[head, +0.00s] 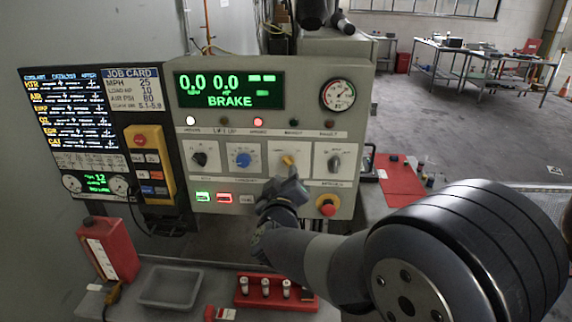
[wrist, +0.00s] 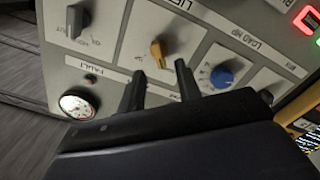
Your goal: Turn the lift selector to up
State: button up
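The lift selector is an orange-yellow knob (head: 288,160) on a white plate of the grey control panel. In the wrist view the knob (wrist: 158,52) sits by a partly cut-off label that seems to read LIFT. Its pointer is tilted, and I cannot read the position marks. My gripper (head: 283,187) is just below and in front of the knob in the head view. In the wrist view my gripper (wrist: 160,70) has its two dark fingers apart with nothing between them. The knob lies beyond the fingertips, roughly centred between them, and seems apart from them.
A blue knob (head: 242,158) and a grey knob (head: 335,161) flank the selector. A red stop button (head: 327,205) and lit green and red buttons (head: 224,197) are lower on the panel. A red rack (head: 245,293) and grey tray (head: 170,286) lie on the bench below.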

aim_at(287, 165)
jog(key=w, duration=0.5)
jog(key=shift+w+d+p, duration=0.1)
jog(key=shift+p, duration=0.25)
jog(key=shift+c, duration=0.4)
jog(key=c, duration=0.6)
